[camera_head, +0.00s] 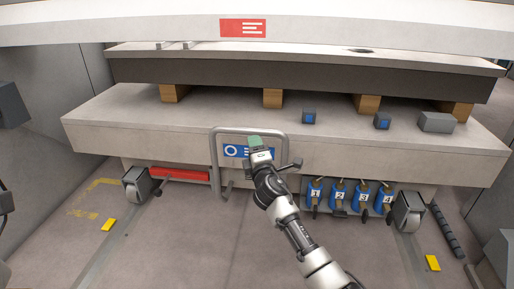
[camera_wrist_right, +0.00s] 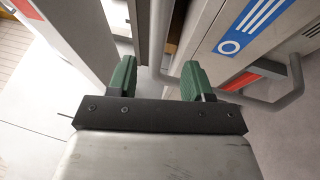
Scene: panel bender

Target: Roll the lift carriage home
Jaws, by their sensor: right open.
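The lift carriage (camera_head: 180,125) is a broad pale grey body on wheels (camera_head: 137,184). A bent grey tube handle (camera_head: 214,160) stands out from its front, around a blue and white label (camera_head: 234,151). My right gripper (camera_head: 256,143) is in front of the label, inside the handle's outline in the head view. In the right wrist view my right gripper (camera_wrist_right: 160,80) has its two green fingers apart. The handle (camera_wrist_right: 290,92) runs behind the right finger, and part of it shows in the gap. I cannot tell whether they touch. My left gripper is not in view.
A dark-edged slab (camera_head: 220,73) rests on wooden blocks (camera_head: 272,98) above the carriage. Blue numbered units (camera_head: 339,193) hang low at the front right. Yellow floor blocks (camera_head: 108,225) lie on both sides, and a dark ribbed bar (camera_head: 447,230) lies at right. The front floor is mostly clear.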

